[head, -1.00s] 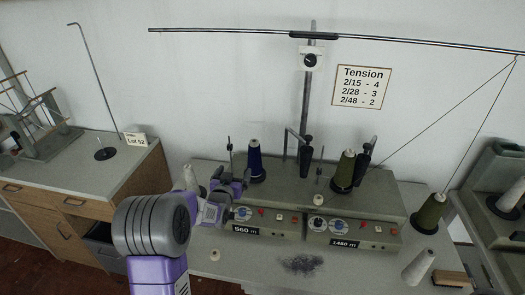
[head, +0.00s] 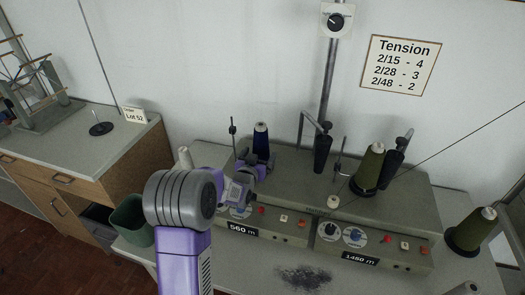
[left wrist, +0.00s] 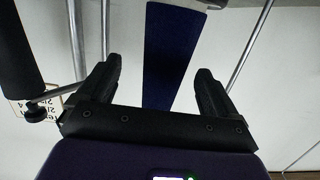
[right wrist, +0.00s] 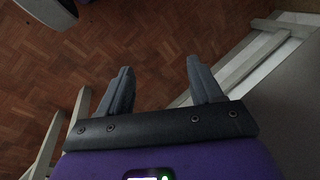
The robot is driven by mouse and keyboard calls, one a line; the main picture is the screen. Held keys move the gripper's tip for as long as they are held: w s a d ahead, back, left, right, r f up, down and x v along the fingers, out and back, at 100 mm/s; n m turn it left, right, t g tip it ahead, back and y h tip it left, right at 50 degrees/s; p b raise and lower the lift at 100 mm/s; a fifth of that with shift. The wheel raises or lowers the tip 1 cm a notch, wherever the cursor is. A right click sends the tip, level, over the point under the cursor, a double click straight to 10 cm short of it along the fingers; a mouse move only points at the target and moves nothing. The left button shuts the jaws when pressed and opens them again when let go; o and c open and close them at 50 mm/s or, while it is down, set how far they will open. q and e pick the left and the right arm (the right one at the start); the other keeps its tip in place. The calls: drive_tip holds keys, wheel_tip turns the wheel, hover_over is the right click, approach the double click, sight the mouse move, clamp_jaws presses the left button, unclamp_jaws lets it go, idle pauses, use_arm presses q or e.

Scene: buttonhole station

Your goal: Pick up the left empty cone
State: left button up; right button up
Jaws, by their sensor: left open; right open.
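A pale, bare cone (head: 185,158) stands at the left end of the winder, partly hidden behind my left arm. Another pale cone (head: 465,289) is cut off at the bottom right edge. My left gripper (head: 252,166) is open in front of the navy yarn cone (head: 261,140), right of the left pale cone. In the left wrist view the navy cone (left wrist: 168,60) shows between and beyond the open fingers (left wrist: 155,88); contact cannot be told. My right gripper (right wrist: 157,82) is open and empty above the floor.
The grey winder (head: 300,185) carries knobs, upright rods and an olive yarn cone (head: 369,167). Another olive cone (head: 472,231) stands at the right. A dark green bin (head: 132,220) is left of my arm. Dark fluff (head: 303,277) lies at the front.

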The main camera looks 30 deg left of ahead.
sight(262, 146)
use_arm(q)
drive_tip(key=shift+a+b+x, duration=0.25)
drive_tip(key=shift+x, duration=1.55)
drive_tip(key=shift+a+b+x, duration=0.2)
drive_tip(key=shift+x, duration=1.65)
drive_tip(key=shift+s, duration=0.1)
drive_tip(key=shift+c, duration=0.4)
drive_tip(key=c, duration=1)
